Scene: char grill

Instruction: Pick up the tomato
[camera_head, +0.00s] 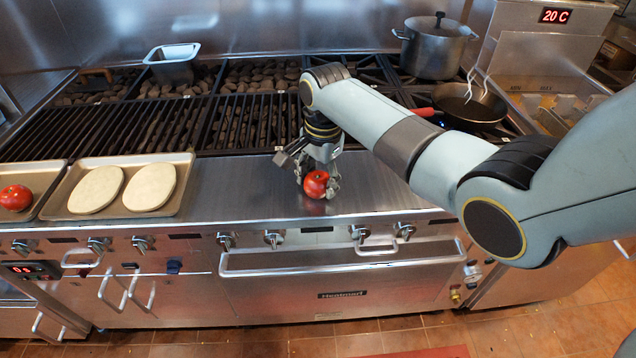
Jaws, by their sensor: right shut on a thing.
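A red tomato (316,184) is at the front steel ledge of the grill, near the middle of the view. My right gripper (318,181) reaches down from above and is shut on this tomato, with fingers on both sides of it. I cannot tell whether the tomato touches the ledge or is just above it. A second red tomato (15,198) lies on a tray (38,171) at the far left. My left gripper is not in view.
A tray (186,157) with two pale flat dough rounds (97,189) stands left on the ledge. Grill grates (240,122) lie behind. A metal pan (173,64) sits at the back left. A pot (434,48) and a red-handled frying pan (470,105) stand at the right. The steel ledge (235,190) is clear left of my gripper.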

